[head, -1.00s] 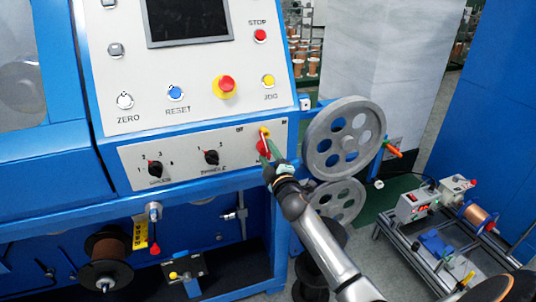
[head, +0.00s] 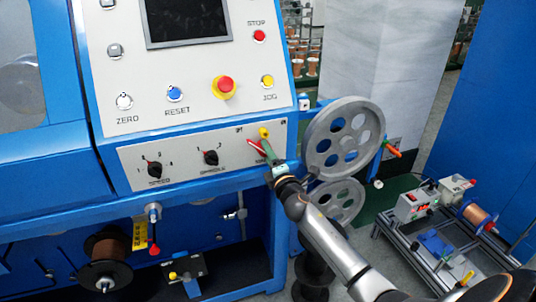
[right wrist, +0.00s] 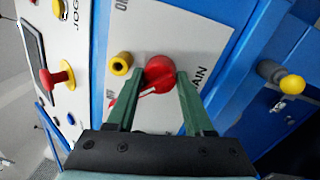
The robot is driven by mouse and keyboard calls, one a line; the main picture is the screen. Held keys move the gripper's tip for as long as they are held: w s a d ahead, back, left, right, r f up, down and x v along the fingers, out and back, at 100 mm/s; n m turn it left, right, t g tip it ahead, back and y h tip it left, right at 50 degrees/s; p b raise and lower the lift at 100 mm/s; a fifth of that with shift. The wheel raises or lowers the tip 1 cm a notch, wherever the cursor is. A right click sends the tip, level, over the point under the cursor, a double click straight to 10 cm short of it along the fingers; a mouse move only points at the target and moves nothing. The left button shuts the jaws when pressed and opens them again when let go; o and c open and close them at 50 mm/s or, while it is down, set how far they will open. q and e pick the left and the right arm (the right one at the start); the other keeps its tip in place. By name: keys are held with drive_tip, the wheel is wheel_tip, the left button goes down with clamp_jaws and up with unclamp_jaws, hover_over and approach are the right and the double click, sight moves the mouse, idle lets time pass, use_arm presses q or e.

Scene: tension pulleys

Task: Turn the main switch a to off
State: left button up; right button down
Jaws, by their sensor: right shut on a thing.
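The main switch is a red rotary knob (head: 256,147) at the right end of the lower grey panel, partly hidden by my right gripper. In the right wrist view the red knob (right wrist: 159,70) sits between the two green fingertips, with a red and white pointer at its lower left. My right gripper (head: 268,151) is shut on the knob, one finger on each side, as the right wrist view (right wrist: 160,80) also shows. The label beside the knob is partly covered; "AIN" can be read. My left gripper is not in view.
A small yellow knob (head: 264,133) sits close above the switch. The speed knob (head: 155,170) and spindle knob (head: 211,157) are to the left on the panel. A large grey pulley wheel (head: 343,138) stands close to the right of my gripper.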

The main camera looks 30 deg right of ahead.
drive_tip(key=shift+a, duration=0.3)
drive_tip(key=shift+c, duration=1.4)
unclamp_jaws()
drive_tip(key=shift+w, duration=0.1)
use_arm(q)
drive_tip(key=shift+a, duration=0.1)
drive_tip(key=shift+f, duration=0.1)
use_arm(e)
drive_tip(key=shift+d, duration=0.1)
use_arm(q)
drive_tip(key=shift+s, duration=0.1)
use_arm(e)
drive_tip(key=shift+f, duration=0.1)
